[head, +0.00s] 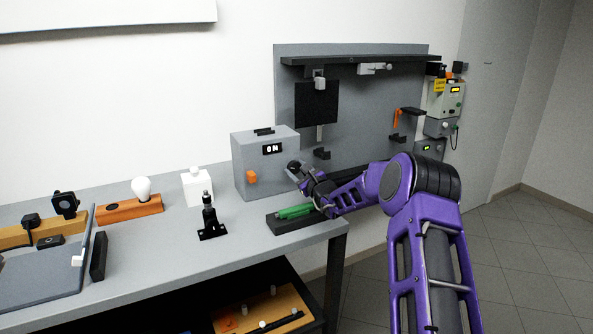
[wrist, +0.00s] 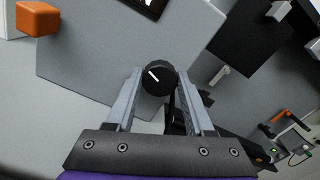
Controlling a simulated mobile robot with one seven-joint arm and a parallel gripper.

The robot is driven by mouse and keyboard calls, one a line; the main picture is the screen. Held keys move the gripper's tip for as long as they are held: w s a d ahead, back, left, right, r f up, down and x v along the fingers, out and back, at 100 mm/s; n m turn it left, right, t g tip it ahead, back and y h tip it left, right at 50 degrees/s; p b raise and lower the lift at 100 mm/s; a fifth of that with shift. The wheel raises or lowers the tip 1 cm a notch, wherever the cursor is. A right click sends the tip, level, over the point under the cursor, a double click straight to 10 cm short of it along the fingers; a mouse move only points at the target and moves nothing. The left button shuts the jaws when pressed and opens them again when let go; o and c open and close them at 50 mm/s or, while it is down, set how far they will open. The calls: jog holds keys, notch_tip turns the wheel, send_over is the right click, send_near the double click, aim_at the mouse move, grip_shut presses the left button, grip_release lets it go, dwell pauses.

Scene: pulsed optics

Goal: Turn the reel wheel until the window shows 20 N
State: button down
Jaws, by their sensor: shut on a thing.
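A grey box (head: 254,178) stands on the bench, with a small dark window (head: 272,149) on its front that reads 0 N. The reel wheel is a black round knob (head: 293,165) at the right of the box front. In the wrist view the knob (wrist: 158,84) has a white index line pointing up and left. My gripper (head: 299,171) is at the box front, its two fingers on either side of the knob and shut on it. Part of the window (wrist: 149,5) shows at the top edge of the wrist view, its reading cut off.
An orange block (head: 251,177) sticks out of the box front; it also shows in the wrist view (wrist: 37,18).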

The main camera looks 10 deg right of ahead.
jog(key=shift+m, duration=0.3)
jog(key=m, duration=0.4)
jog(key=m+p, duration=0.2)
jog(key=m, duration=0.3)
jog(key=shift+d+r, duration=0.1)
jog(key=m+p, duration=0.3)
jog(key=m, duration=0.2)
jog(key=shift+m, duration=0.3)
jog(key=shift+m+p, duration=1.05)
jog(key=shift+m, duration=1.15)
jog(key=shift+f, duration=0.2)
jog(key=shift+c, duration=1.4)
grip_release()
